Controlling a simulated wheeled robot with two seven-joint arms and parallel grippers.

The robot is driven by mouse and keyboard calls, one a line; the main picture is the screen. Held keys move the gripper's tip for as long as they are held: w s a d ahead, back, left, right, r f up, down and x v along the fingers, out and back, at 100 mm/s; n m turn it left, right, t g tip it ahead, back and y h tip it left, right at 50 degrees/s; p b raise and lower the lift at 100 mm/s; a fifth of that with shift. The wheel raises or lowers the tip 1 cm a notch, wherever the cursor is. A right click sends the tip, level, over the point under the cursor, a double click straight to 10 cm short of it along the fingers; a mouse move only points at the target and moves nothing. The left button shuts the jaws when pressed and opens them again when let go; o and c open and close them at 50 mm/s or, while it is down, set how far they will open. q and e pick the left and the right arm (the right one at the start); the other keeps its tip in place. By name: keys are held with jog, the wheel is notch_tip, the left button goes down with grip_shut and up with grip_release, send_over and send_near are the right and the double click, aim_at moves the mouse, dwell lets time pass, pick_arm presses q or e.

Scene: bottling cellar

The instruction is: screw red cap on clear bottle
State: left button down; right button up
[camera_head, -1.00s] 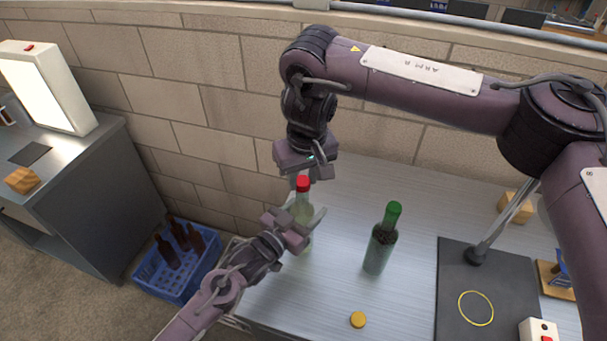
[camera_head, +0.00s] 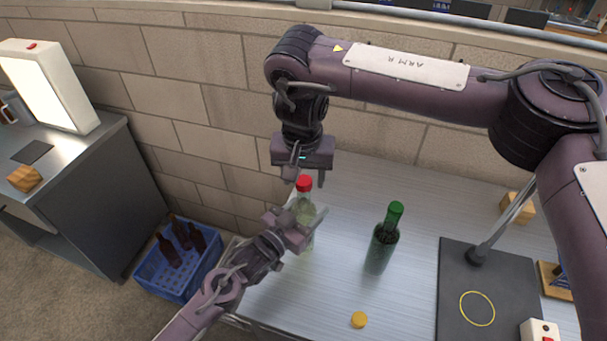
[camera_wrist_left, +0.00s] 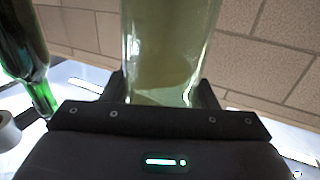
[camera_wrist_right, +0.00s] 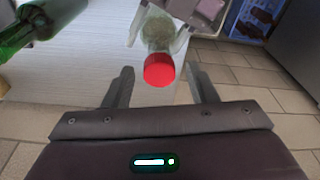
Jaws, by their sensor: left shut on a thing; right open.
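The clear bottle (camera_head: 305,210), with pale contents, stands upright at the left end of the steel table. My left gripper (camera_head: 306,224) is shut around its body; the bottle (camera_wrist_left: 170,50) fills the middle of the left wrist view. The red cap (camera_head: 304,184) sits on top of the bottle's neck; whether it is tight cannot be seen. My right gripper (camera_head: 306,175) is open just above the cap, fingers pointing down. In the right wrist view the red cap (camera_wrist_right: 159,70) appears centred between the open fingertips, with no visible contact.
A yellow cap (camera_head: 359,320) lies near the front edge. A dark mat (camera_head: 480,268) with a yellow ring is further right. A blue crate (camera_head: 180,283) of brown bottles stands on the floor left.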

jog(key=shift+r, duration=2.25)
jog(key=shift+c, duration=0.3)
